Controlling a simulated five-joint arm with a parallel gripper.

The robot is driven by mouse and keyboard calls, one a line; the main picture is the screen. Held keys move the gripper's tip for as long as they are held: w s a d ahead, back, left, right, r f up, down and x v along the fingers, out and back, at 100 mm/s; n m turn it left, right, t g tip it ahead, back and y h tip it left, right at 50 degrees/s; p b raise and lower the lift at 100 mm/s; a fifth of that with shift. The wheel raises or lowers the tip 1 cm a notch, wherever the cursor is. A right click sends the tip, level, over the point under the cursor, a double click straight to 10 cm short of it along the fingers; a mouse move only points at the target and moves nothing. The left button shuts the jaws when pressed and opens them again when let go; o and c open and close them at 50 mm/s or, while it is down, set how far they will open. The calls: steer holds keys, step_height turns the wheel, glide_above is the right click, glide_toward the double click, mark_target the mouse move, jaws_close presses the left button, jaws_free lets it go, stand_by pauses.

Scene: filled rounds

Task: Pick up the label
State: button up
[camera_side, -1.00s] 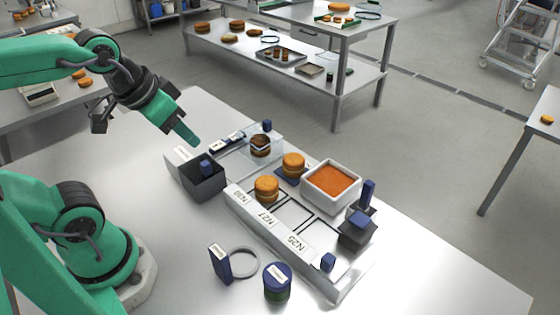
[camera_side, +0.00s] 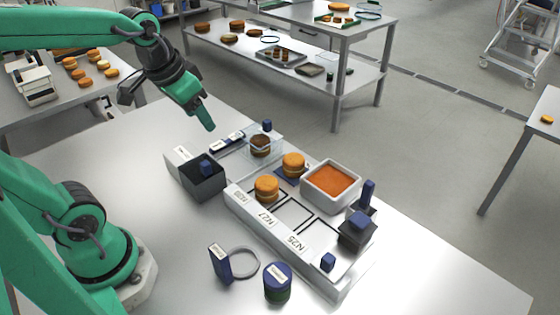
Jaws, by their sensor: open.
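Several white labels show in the side view. Printed labels N27 (camera_side: 267,219) and N25 (camera_side: 297,243) lie on the front rim of the white tray (camera_side: 245,212). A dark blue block with a white label (camera_side: 219,262) stands by a grey ring (camera_side: 244,262). Small dark labelled pieces (camera_side: 228,140) lie behind the grey bin. Which one is the task's label, I cannot tell. My gripper (camera_side: 204,118) is open and hangs above the table's back left, above and left of the dark labelled pieces and apart from everything. Nothing shows in it.
Filled orange rounds (camera_side: 266,188) stand on the tray beside a white tub of orange filling (camera_side: 331,181). A dark grey bin (camera_side: 205,186) holds a blue-handled thing. A blue-lidded jar (camera_side: 277,278) stands at the front. The table's left and right front areas are clear.

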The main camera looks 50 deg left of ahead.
steer(key=w+a+f+g, duration=0.2)
steer(key=w+a+f, duration=0.3)
steer(key=w+a, duration=0.3)
steer(key=g, duration=0.2)
glide_above(214, 146)
step_height(214, 146, down, 10)
steer(key=shift+d+f, duration=0.1)
steer(key=shift+f, duration=3.65)
steer(key=shift+f, duration=0.25)
steer(key=c, duration=0.8)
